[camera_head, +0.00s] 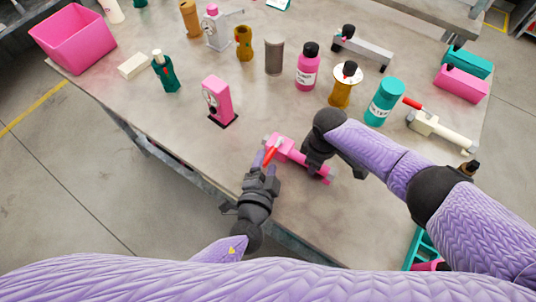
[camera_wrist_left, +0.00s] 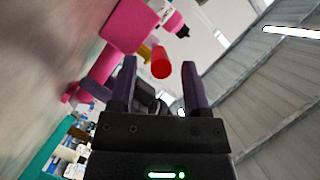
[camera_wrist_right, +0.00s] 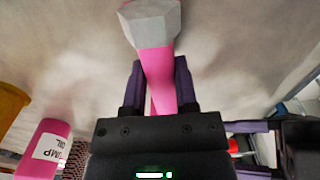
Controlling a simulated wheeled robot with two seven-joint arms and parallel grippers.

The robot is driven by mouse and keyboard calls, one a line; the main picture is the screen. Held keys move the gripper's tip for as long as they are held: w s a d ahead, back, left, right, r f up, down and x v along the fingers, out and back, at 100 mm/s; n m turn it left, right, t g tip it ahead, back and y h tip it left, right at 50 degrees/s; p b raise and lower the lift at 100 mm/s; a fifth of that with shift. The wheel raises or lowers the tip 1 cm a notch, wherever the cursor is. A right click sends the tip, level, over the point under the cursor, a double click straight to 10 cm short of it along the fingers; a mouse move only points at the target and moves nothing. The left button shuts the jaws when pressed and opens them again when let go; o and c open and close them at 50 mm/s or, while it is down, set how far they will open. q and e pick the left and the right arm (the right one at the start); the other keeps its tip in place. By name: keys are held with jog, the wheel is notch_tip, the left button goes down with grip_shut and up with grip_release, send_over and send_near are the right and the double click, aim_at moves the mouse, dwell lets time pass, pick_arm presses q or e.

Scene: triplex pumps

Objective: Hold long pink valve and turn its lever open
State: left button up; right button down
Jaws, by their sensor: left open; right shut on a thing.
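The long pink valve (camera_head: 285,148) is near the table's front edge, with its red lever (camera_head: 271,155) at its left end. My right gripper (camera_head: 318,168) is shut on the valve's pink body, which shows between the fingers in the right wrist view (camera_wrist_right: 157,78). The valve's grey hexagonal end (camera_wrist_right: 150,20) sticks out beyond them. My left gripper (camera_head: 265,168) is open at the lever. In the left wrist view the red lever's end (camera_wrist_left: 161,63) shows between the two spread fingers; I cannot tell whether they touch it.
A pink pump (camera_head: 218,101) stands left of the valve. A pink oil bottle (camera_head: 307,72), a teal water can (camera_head: 384,103) and a cream valve with a red lever (camera_head: 440,131) stand beyond or right of my right arm. A pink bin (camera_head: 72,40) is at far left.

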pick_arm(q)
jog(key=shift+x, duration=1.25)
grip_shut()
dwell(0.4)
